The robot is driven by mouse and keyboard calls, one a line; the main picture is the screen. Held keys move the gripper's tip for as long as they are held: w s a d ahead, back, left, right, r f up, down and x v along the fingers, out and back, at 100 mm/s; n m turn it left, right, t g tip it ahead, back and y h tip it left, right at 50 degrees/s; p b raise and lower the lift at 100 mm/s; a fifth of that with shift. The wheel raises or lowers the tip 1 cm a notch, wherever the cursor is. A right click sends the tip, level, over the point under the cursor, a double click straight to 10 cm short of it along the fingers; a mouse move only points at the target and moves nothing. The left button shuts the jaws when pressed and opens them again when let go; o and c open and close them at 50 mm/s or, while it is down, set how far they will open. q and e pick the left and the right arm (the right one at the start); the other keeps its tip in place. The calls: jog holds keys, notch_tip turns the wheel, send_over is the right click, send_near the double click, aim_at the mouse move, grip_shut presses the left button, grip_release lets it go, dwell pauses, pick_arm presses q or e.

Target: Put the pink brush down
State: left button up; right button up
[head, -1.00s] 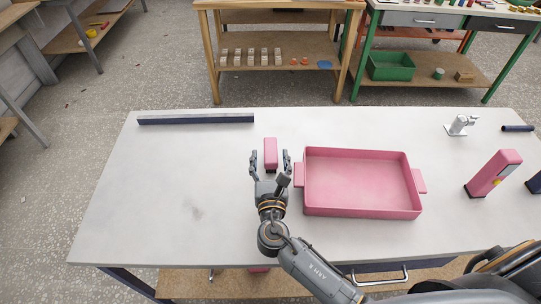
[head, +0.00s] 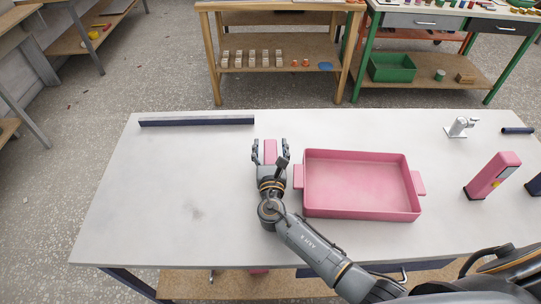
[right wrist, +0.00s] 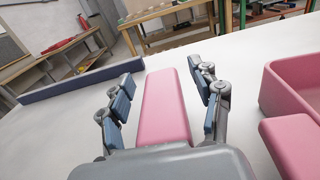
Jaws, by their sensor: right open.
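A plain pink block (head: 270,151), which may be the brush, lies on the white table; no bristles show. My right gripper (head: 270,146) is open around it, with fingers on both sides. In the right wrist view the pink block (right wrist: 165,108) lies lengthwise between the open fingers (right wrist: 165,88), with gaps on both sides. My palm hides its near end. My left gripper is not in view.
A pink tray (head: 362,214) with handles stands just right of my gripper. A dark-and-grey bar (head: 197,121) lies at the back left. A pink upright thing with a dark base (head: 493,174) and a white tap-like fixture (head: 461,127) stand right. The table's left side is clear.

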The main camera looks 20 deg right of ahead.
aim_at(266, 158)
grip_shut()
jog(key=shift+r, duration=0.1)
jog(key=shift+r, duration=0.6)
jog(key=s+r, duration=0.1)
jog(key=r, duration=0.1)
jog(key=s+a+r, duration=0.1)
jog(key=r, duration=0.1)
jog(key=s+a+r+p, duration=0.1)
jog(key=r, duration=0.2)
jog(key=shift+s+a, duration=0.2)
jog(key=shift+s, duration=0.2)
jog(key=s+a+r, duration=0.5)
jog(key=s, duration=0.3)
jog(key=s+d+n+y, duration=0.3)
jog(key=s+d+y, duration=0.2)
jog(key=s+d, duration=0.3)
jog(key=s, duration=0.3)
jog(key=shift+s+d+f+t+b, duration=0.3)
jog(key=shift+s+d+f+b, duration=0.1)
